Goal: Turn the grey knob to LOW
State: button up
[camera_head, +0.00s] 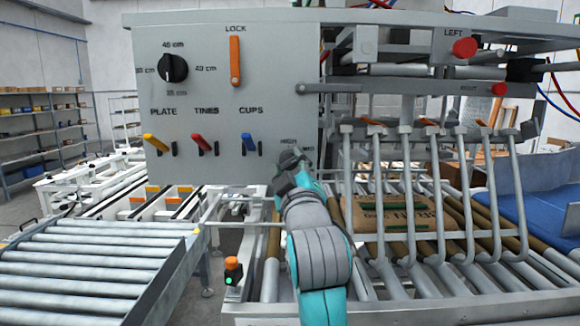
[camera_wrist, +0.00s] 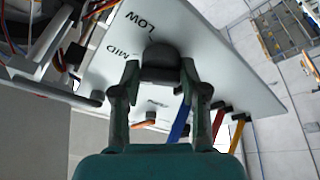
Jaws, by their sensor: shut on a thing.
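The grey knob (camera_wrist: 160,55) is a dark, rounded piece on the pale panel (camera_wrist: 215,60) in the wrist view. The printed words LOW and MID lie up and left of it there. My gripper (camera_wrist: 160,70) has one finger on each side of the knob and is shut on it. I cannot make out a pointer mark on the knob. In the head view my gripper (camera_head: 289,158) is at the lower right of the control panel (camera_head: 200,75). It covers the knob there, and the word HIGH shows just above it.
The panel also bears a black dial (camera_head: 173,68), an orange LOCK lever (camera_head: 235,60), and yellow (camera_head: 156,143), red (camera_head: 201,143) and blue (camera_head: 249,142) levers left of my gripper. Metal bars (camera_head: 408,180) and a brown sack (camera_head: 385,215) are to the right. A roller conveyor (camera_head: 85,265) is lower left.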

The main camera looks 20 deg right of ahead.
jog(key=shift+w+a+f+m, duration=0.1)
jog(key=shift+f+m, duration=0.05)
jog(key=shift+m, duration=0.15)
jog(key=m+h, duration=0.1)
jog(key=m, duration=0.2)
jog(key=m+h, duration=0.2)
jog(key=m, duration=0.2)
jog(key=shift+a, duration=0.15)
jog(key=m+g+h, duration=0.1)
jog(key=m, duration=0.3)
jog(key=m+g+h, duration=0.1)
jog(key=m+h, duration=0.1)
jog(key=m, duration=0.2)
jog(key=shift+h, duration=0.3)
jog(key=shift+m, duration=0.5)
jog(key=o, duration=1.1)
jog(key=v, duration=1.2)
jog(key=shift+a+r, duration=0.15)
jog(key=shift+r, duration=0.2)
